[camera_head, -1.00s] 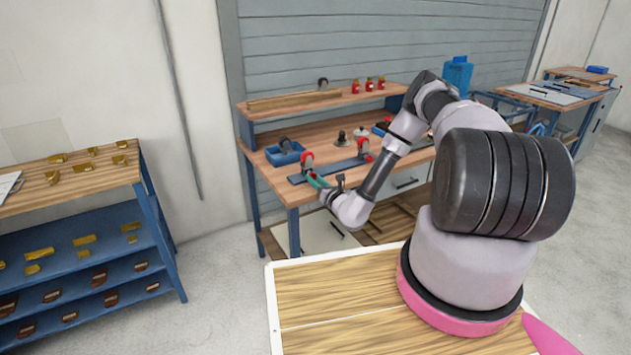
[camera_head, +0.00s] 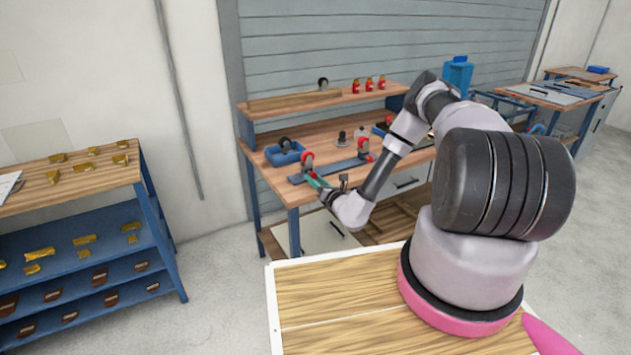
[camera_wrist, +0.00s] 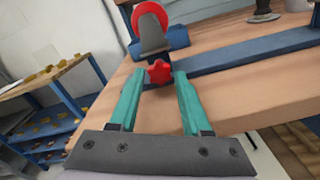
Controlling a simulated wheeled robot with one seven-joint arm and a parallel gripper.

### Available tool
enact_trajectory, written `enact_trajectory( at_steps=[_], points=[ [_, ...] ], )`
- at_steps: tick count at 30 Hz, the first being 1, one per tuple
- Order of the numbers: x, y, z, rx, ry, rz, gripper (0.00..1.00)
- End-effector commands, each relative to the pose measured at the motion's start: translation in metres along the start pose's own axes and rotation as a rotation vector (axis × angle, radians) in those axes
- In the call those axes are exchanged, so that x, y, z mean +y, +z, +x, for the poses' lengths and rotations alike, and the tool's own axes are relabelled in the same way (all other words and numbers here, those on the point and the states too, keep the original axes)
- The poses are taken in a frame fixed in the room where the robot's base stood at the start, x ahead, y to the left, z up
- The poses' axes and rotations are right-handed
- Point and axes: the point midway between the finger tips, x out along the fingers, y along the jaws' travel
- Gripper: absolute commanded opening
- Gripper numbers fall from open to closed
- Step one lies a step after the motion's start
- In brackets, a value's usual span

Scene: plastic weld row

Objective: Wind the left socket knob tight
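The left socket knob (camera_wrist: 159,72) is a small red lobed knob in the wrist view, low on a dark bracket (camera_wrist: 153,38) with a red round part above it. The bracket stands at the left end of a long blue bar (camera_wrist: 245,52). My gripper (camera_wrist: 160,76) has its two teal fingers on either side of the knob, their tips level with it. Whether both fingers touch the knob is not clear. In the head view my gripper (camera_head: 314,181) is at the left red fixture (camera_head: 308,160), and the knob is mostly hidden by the fingers.
A second red fixture (camera_head: 363,146) stands at the bar's right end. A blue bin (camera_head: 285,152) lies behind the left fixture on the wooden bench (camera_head: 263,175). Small red bottles (camera_head: 368,84) stand on the shelf above. A blue rack (camera_head: 95,210) is at the left.

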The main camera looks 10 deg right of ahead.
Motion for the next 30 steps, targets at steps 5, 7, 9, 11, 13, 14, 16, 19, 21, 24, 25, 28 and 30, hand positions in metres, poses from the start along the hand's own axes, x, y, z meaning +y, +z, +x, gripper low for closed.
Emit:
enact_trajectory(
  at_steps=[5, 7, 9, 11, 13, 14, 16, 19, 21, 24, 25, 28, 30],
  points=[
    [0.0, 0.0, 0.0, -0.001, 0.001, 0.0, 0.48],
    [0.0, 0.0, -0.002, -0.001, 0.001, -0.001, 0.48],
    [0.0, 0.0, -0.008, 0.0, 0.001, -0.001, 0.48],
    [0.0, 0.0, -0.016, 0.001, 0.0, 0.001, 0.48],
    [-0.001, 0.0, -0.029, 0.001, -0.002, 0.003, 0.48],
    [-0.001, 0.0, -0.035, 0.002, -0.001, 0.002, 0.48],
    [0.0, 0.0, -0.051, 0.002, -0.001, 0.002, 0.48],
    [-0.001, 0.0, -0.071, 0.001, -0.002, 0.003, 0.48],
    [-0.001, 0.0, -0.083, 0.001, -0.002, 0.004, 0.48],
    [-0.001, -0.001, -0.097, 0.001, -0.001, 0.002, 0.48],
    [-0.001, 0.0, -0.1, 0.0, -0.002, 0.001, 0.48],
    [0.0, 0.0, -0.106, 0.0, 0.0, 0.001, 0.48],
    [0.0, 0.0, -0.108, 0.0, 0.0, 0.0, 0.48]
  ],
)
